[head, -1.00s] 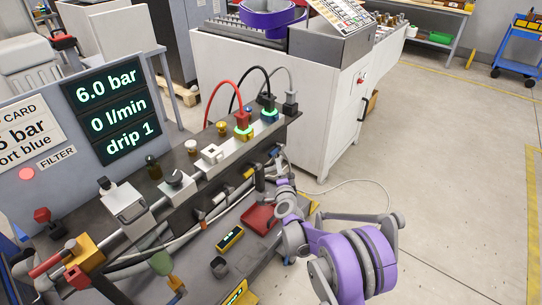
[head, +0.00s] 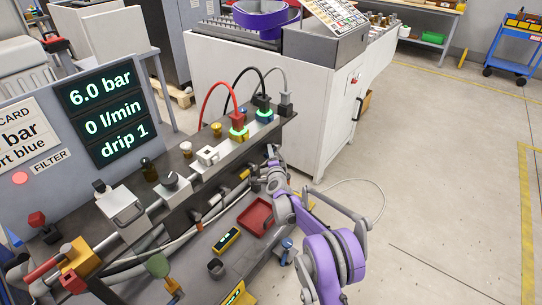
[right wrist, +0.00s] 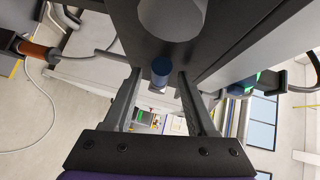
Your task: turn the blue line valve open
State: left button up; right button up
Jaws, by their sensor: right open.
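In the right wrist view a short blue cylinder (right wrist: 160,68) sticks out from under a dark block, between my gripper's fingers. I cannot tell for sure that it is the blue line valve. My right gripper (right wrist: 158,100) is open, with a finger on each side of the cylinder and a gap to both. In the head view my right gripper (head: 262,173) is at the front face of the fixture bench, below the plugs, and its fingertips are hard to make out. The blue plug (head: 264,116) with a green glowing ring sits on the bench top. My left gripper is not in view.
A display (head: 105,112) reads 6.0 bar, 0 l/min, drip 1. A red tray (head: 257,216), a yellow meter (head: 227,240) and a dark cup (head: 216,268) are on the lower shelf. A white cabinet (head: 255,90) stands behind.

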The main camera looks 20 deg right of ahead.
jog(key=shift+c, duration=0.2)
grip_shut()
dwell(1.1)
